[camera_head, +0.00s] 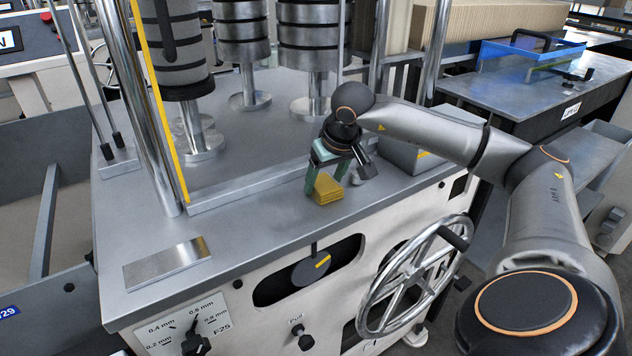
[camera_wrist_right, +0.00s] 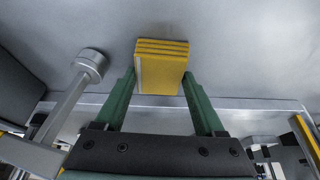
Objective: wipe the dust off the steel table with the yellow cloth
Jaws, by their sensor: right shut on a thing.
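The yellow cloth (camera_head: 326,188) is a small folded block at the front part of the steel table (camera_head: 250,222). My right gripper (camera_head: 324,184) reaches down from the right, its green fingers shut on the cloth. In the right wrist view the cloth (camera_wrist_right: 162,66) sits between the two fingertips (camera_wrist_right: 160,82), against or just over the grey tabletop (camera_wrist_right: 240,50); I cannot tell if it touches. Faint darker smudges on the steel may be dust, but they are not clear. My left gripper is not in view.
Steel posts and stacked rollers (camera_head: 240,40) stand behind a raised metal strip (camera_head: 250,186). A shiny plate (camera_head: 168,264) lies at the table's left front. A grey box (camera_head: 415,150) stands right of the gripper. A handwheel (camera_head: 415,275) sticks out from the front panel.

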